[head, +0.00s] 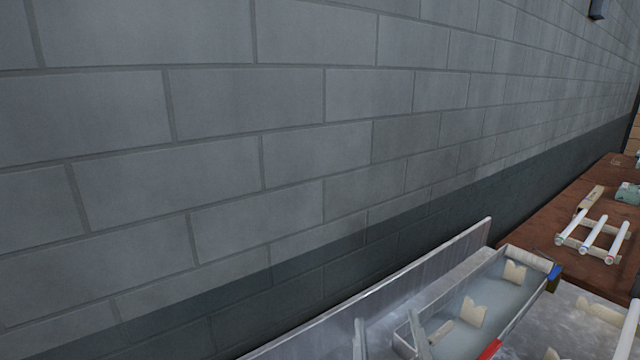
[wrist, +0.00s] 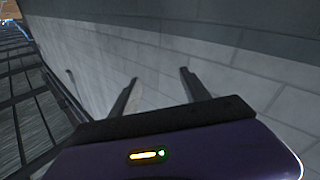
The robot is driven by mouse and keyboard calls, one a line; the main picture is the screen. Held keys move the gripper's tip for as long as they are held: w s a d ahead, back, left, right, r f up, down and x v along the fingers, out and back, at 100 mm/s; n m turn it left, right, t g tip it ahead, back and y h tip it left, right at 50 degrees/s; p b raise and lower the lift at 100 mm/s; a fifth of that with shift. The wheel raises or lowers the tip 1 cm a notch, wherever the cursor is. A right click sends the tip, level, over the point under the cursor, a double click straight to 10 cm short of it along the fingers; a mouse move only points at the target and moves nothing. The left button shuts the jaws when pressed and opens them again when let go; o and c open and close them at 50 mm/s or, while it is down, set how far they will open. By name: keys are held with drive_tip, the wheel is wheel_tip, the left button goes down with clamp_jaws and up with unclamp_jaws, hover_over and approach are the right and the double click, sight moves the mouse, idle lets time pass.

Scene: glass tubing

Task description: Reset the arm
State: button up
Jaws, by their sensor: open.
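My gripper (wrist: 158,88) shows in the wrist view with its two dark fingers spread apart. It is open, and nothing is between the fingers. Behind the fingers is only the block wall. My gripper does not show in the head view.
A grey block wall (head: 220,150) fills most of the head view. At the lower right a metal-edged bench holds a clear tray (head: 522,304) with cream notched supports (head: 471,312). Beyond it, a brown table (head: 580,252) carries a rack with white tubes (head: 592,233).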

drive_tip(key=s+d+f+m+g, duration=0.1)
drive_tip(key=s+d+f, duration=0.2)
drive_tip(key=s+f, duration=0.3)
drive_tip(key=s+d+f+g, duration=0.1)
drive_tip(key=s+d+f, duration=0.3)
drive_tip(key=s, duration=1.2)
drive_tip(key=s+d+f+m+g+y, duration=0.1)
drive_tip(key=s+d+f, duration=0.3)
drive_tip(key=s+f, duration=0.4)
drive_tip(key=shift+s+f+m+g, duration=0.2)
drive_tip(key=shift+s+g, duration=0.1)
drive_tip(key=shift+s, duration=0.45)
drive_tip(key=shift+s+f+m+g, duration=0.15)
drive_tip(key=shift+s+g, duration=0.15)
drive_tip(key=shift+s, duration=0.4)
